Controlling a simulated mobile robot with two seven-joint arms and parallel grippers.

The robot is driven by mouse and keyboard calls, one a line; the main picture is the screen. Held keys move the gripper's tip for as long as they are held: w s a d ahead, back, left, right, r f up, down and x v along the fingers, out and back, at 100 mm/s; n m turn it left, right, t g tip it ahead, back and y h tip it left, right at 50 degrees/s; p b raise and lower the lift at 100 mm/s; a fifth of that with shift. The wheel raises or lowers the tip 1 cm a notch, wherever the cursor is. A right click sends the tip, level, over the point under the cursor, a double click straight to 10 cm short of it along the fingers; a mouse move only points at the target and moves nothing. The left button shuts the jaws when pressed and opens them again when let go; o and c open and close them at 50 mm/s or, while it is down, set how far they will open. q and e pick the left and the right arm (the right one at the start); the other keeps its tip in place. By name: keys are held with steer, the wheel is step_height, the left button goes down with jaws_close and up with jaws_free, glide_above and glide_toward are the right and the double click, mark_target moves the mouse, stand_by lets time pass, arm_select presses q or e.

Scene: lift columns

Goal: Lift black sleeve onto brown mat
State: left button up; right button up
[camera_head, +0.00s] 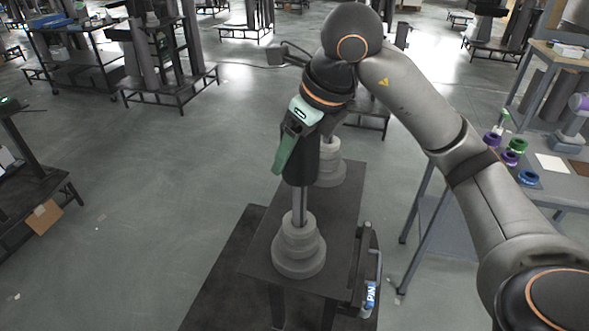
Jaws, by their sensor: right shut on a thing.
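My right gripper (292,148) is shut on the black sleeve (304,168), a dark upright cylinder partly hidden by the green finger and the wrist. Below the sleeve a bare metal post (299,202) rises from stacked grey discs (299,250) on the dark table. The post lines up with the sleeve, and its top is hidden; I cannot tell how far it reaches inside. The brown mat (579,168) lies on the grey side table at the right edge, partly cut off by the frame. My left gripper is not in view.
A second stack of grey discs (330,172) stands behind on the dark table (340,212). The side table (545,190) also holds purple, green and blue rings (510,157) and a white sheet (552,164). Open floor separates the tables.

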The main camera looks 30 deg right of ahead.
step_height(320, 180, up, 7)
steer(key=p, duration=0.1)
steer(key=shift+f+p, duration=0.15)
steer(key=shift+p, duration=0.15)
steer(key=shift+r+p, duration=0.4)
steer(key=shift+r, duration=0.05)
stand_by(0.3)
steer(key=shift+r, duration=0.1)
step_height(320, 180, up, 14)
steer(key=p, duration=0.1)
steer(key=shift+r, duration=0.15)
stand_by(2.6)
